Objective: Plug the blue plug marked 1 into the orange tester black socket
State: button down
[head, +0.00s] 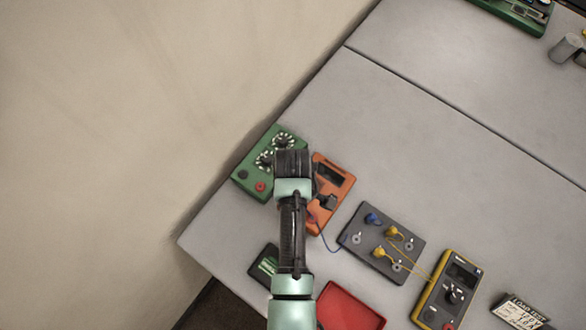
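The orange tester (341,184) lies on the grey table, partly covered by my arm. A dark window shows on its upper part; its black socket cannot be made out. One blue plug (373,218) is on the dark grey panel (408,268) to the right; its marking is too small to read. A thin blue lead runs from beside my arm, over the tester's lower end, towards the panel; its other end is hidden. My gripper (293,164) is over the gap between the orange tester and the green box; its fingertips and anything between them are hidden.
The green box (246,174) with two dials stands left of the tester near the table edge. Two yellow plugs (386,243) with leads are on the panel. A yellow meter (448,290), red tray (349,308) and label block (519,313) lie nearby. The upper right table is mostly clear.

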jog(key=shift+f, duration=0.3)
dwell(0.5)
jog(key=c, duration=0.6)
grip_release()
jog(key=shift+r, duration=0.1)
notch_tip(320, 180, up, 13)
jog(key=b, duration=0.1)
jog(key=shift+b, duration=0.4)
